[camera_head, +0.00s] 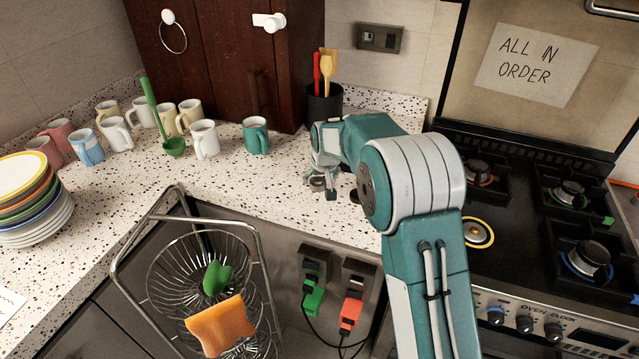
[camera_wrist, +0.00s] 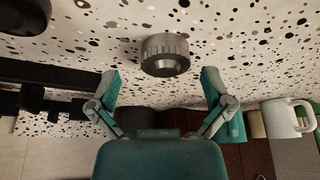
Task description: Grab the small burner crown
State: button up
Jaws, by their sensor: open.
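In the wrist view a small grey metal burner crown (camera_wrist: 165,55) with a ridged rim rests on the speckled counter. My gripper (camera_wrist: 160,80) is open and empty, its two teal fingers spread on either side below the crown in that picture. The crown lies ahead of the gap between the fingertips, and I see no contact. In the head view my gripper (camera_head: 325,180) is low over the counter near its front edge. The crown (camera_head: 317,182) shows there only in part, beside the fingers.
A dark round piece (camera_wrist: 24,14) lies in the wrist view's corner. The stove (camera_head: 510,240) stands to the right. A utensil holder (camera_head: 323,104) and a green mug (camera_head: 256,138) stand behind. A wire basket rack (camera_head: 262,240) is at the front left. Counter left of my gripper is clear.

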jog(key=shift+w+a+f, duration=0.15)
jog(key=shift+a+f, duration=0.05)
jog(key=shift+f, duration=0.35)
jog(key=shift+w+a+f, duration=0.1)
jog(key=shift+a+f, duration=0.05)
jog(key=shift+a, duration=0.2)
jog(key=shift+d, duration=0.25)
jog(key=c, duration=1.2)
